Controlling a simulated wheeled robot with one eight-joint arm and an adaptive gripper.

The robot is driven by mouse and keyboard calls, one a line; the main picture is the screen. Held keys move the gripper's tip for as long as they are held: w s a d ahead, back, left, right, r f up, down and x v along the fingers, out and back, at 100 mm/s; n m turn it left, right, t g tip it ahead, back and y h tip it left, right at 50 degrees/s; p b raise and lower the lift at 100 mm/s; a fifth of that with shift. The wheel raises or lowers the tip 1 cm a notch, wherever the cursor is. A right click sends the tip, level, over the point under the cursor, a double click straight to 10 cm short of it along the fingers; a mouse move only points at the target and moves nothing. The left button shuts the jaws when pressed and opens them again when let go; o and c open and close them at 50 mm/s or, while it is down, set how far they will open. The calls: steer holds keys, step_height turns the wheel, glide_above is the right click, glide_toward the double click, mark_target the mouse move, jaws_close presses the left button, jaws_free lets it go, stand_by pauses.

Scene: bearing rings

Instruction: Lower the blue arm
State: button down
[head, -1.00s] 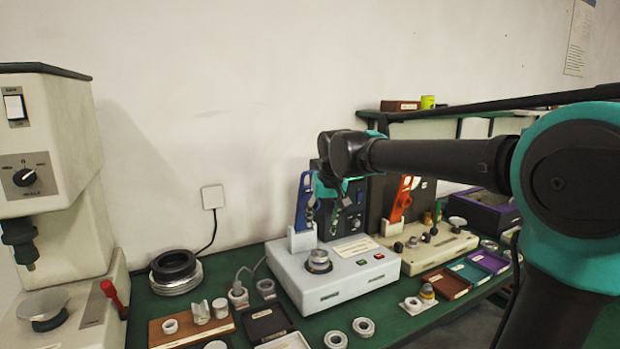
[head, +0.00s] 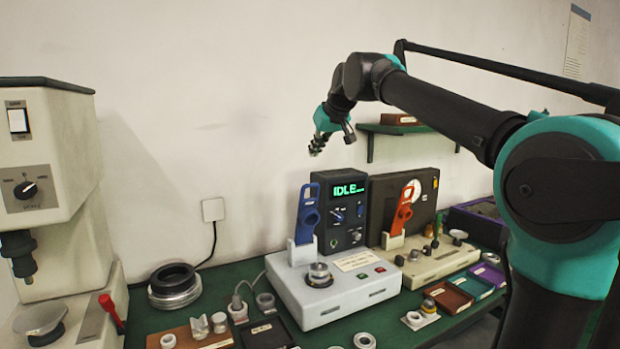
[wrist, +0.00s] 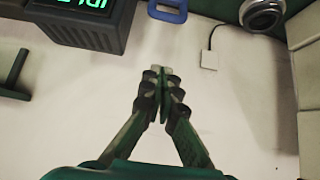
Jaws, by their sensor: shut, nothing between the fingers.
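The blue arm (head: 307,214) stands raised and nearly upright on the light grey tester (head: 334,296), beside the dark display box (head: 345,212) that reads IDLE in green. Its end also shows at the top of the wrist view (wrist: 168,10). My gripper (head: 315,152) is up in front of the wall, above the blue arm and clear of it. In the wrist view my gripper (wrist: 161,72) has its fingertips together with nothing between them.
A second tester with a red arm (head: 402,210) stands to the right. A large press (head: 52,190) is at the left. Rings, small trays and a black-and-silver ring stack (head: 174,286) lie on the green bench. The wall area around my gripper is free.

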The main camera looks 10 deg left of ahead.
glide_above(309, 198)
step_height(309, 198, down, 9)
steer(key=shift+s+r, duration=0.1)
steer(key=shift+r, duration=0.1)
steer(key=shift+s+d+f, duration=0.2)
steer(key=shift+s, duration=0.2)
steer(key=shift+s, duration=0.1)
stand_by(0.3)
